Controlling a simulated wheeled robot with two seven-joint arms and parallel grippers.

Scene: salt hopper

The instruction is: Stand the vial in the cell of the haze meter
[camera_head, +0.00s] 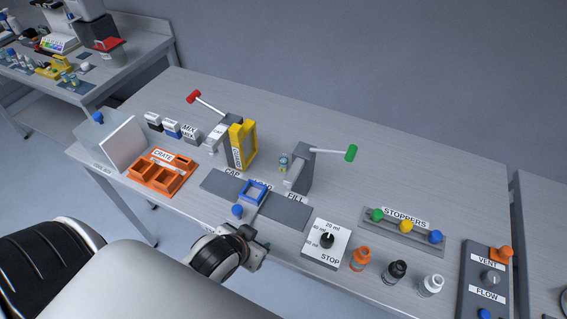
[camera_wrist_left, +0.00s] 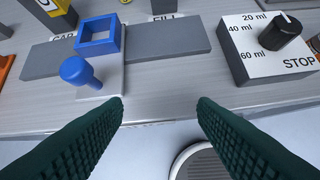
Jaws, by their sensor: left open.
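My left gripper (camera_head: 258,248) is at the front edge of the table, below the blue-knobbed slide. In the left wrist view its two dark green fingers (camera_wrist_left: 161,103) are apart with nothing between them. No part is clearly marked as the haze meter. A device with coloured buttons (camera_head: 60,42) stands on the far left bench, with small vial-like items (camera_head: 68,77) near it; they are too small to tell. My right gripper is not in view.
A blue square frame (camera_head: 256,186) and blue knob (camera_head: 237,211) sit at the grey track. An orange crate (camera_head: 150,184) is left. A dial box (camera_head: 314,250), several bottles and a stopper rack (camera_head: 400,244) are right. The table's back is clear.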

